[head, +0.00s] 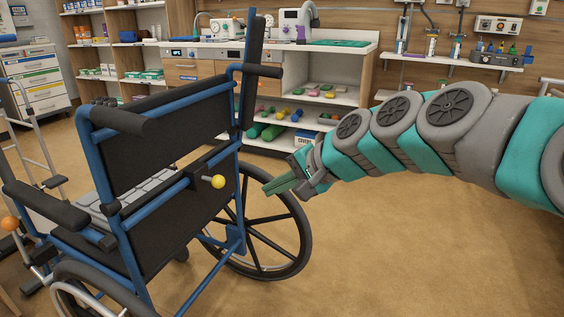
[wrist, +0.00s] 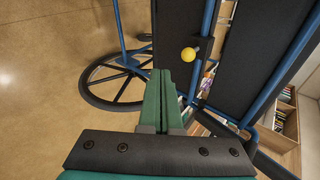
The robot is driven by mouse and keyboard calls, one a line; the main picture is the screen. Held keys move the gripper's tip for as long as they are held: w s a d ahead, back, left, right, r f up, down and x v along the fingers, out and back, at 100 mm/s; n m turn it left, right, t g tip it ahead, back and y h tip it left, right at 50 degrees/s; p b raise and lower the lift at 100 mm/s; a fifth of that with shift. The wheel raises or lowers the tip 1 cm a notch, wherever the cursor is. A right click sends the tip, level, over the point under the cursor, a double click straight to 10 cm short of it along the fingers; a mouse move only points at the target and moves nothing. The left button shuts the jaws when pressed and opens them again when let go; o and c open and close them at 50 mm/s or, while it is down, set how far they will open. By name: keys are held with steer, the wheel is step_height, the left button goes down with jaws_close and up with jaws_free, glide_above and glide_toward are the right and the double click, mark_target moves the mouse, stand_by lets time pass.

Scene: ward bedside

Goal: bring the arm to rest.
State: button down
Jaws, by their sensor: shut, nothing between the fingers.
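My gripper (head: 281,184) is at the end of my teal and grey arm, which reaches in from the right in the head view. Its green fingers are shut together with nothing between them, as the wrist view (wrist: 166,75) also shows. The fingertips point left towards the back of a blue-framed wheelchair (head: 165,190). A yellow ball knob (head: 218,181) sticks out from the wheelchair's black back, left of the fingertips. In the wrist view the yellow knob (wrist: 188,54) appears just beyond the fingertips. The fingers look apart from the knob; the exact gap is hard to tell.
The wheelchair's large wheel (head: 262,235) stands close below the gripper. A counter with shelves (head: 345,60) runs along the back. A walker (head: 40,150) and a drawer cart (head: 38,85) are at the left. The floor (head: 420,265) below my arm is clear.

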steer(key=s+d+f+n+g+h, duration=0.2)
steer(key=s+d+f, duration=0.3)
steer(key=s, duration=0.5)
steer(key=s+d+f+n+g+h+p, duration=0.1)
steer(key=s+d+f+g+h, duration=0.1)
steer(key=s+d+f+h, duration=0.2)
steer(key=s+d+f+n+g+h+p, duration=0.1)
steer(key=s+d+f+n+g+h, duration=0.1)
steer(key=s+d+f, duration=0.5)
steer(key=s+d+g, duration=0.1)
steer(key=s+d, duration=0.3)
steer(key=s, duration=0.5)
steer(key=shift+s+d+f+n+h, duration=0.25)
steer(key=shift+d+n+h, duration=0.05)
steer(key=shift+d+h, duration=0.1)
